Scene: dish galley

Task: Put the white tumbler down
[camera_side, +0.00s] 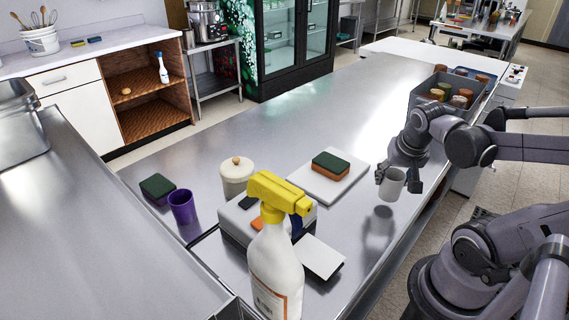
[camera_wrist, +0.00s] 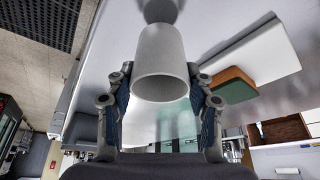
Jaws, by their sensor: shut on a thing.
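The white tumbler (camera_side: 391,184) is in my gripper (camera_side: 394,178) on the right of the steel counter (camera_side: 245,122) in the side view. The tumbler looks upright, and its reflection shows on the steel below it. A gap seems to part it from the counter. In the wrist view the tumbler (camera_wrist: 161,62) fills the middle, with the two fingers of my gripper (camera_wrist: 160,95) on either side of it. The fingers are shut on its wall.
A white board (camera_side: 315,186) with a green and orange sponge (camera_side: 330,166) lies left of the tumbler. A grey bin (camera_side: 420,98) of jars stands behind. A spray bottle (camera_side: 275,255), lidded jar (camera_side: 236,174) and purple cup (camera_side: 181,207) stand nearer. Bare steel surrounds the tumbler.

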